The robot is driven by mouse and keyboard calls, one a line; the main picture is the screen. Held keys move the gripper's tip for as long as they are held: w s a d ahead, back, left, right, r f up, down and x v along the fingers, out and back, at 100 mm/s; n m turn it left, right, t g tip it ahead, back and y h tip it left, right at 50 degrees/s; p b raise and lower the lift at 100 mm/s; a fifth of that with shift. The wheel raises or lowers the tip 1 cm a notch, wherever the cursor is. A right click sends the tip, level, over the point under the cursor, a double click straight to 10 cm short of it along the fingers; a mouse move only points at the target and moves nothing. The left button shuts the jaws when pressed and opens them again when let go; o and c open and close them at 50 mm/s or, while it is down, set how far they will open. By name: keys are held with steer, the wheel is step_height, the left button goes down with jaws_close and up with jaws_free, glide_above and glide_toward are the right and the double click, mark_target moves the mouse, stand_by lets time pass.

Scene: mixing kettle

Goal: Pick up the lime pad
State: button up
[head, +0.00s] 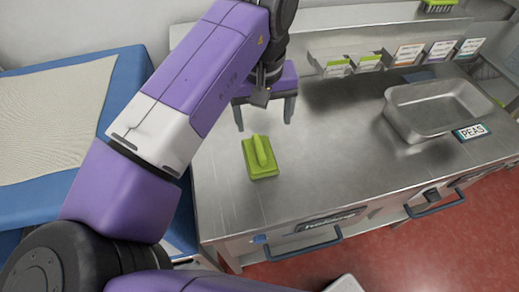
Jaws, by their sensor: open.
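The lime pad (260,161) lies flat on the steel counter near its left front part, with its raised handle on top. My gripper (263,121) is open and empty, its two grey fingers pointing down above and just behind the pad in the head view. The fingers look apart from the pad; their exact height above the counter is hard to tell. The pad is fully in view, with nothing covering it.
A steel tray (397,122) stands on the counter (330,187) at the right, beside a PEAS label (471,132). Several label cards line the back ledge. A green brush (438,6) sits on the upper shelf. A blue-framed bed or cart (128,75) is at the left. The counter's middle is clear.

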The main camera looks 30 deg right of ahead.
mark_target(259, 146)
steer(key=shift+s+a+n+g+y, duration=0.3)
steer(key=shift+s+a+g+y, duration=0.1)
steer(key=shift+s+a, duration=0.55)
steer(key=shift+a+f, duration=0.1)
steer(key=shift+f, duration=0.25)
steer(key=f, duration=0.7)
steer(key=shift+w+f, duration=0.1)
steer(key=shift+w, duration=0.1)
steer(key=shift+c, duration=0.4)
steer(key=c, duration=1.3)
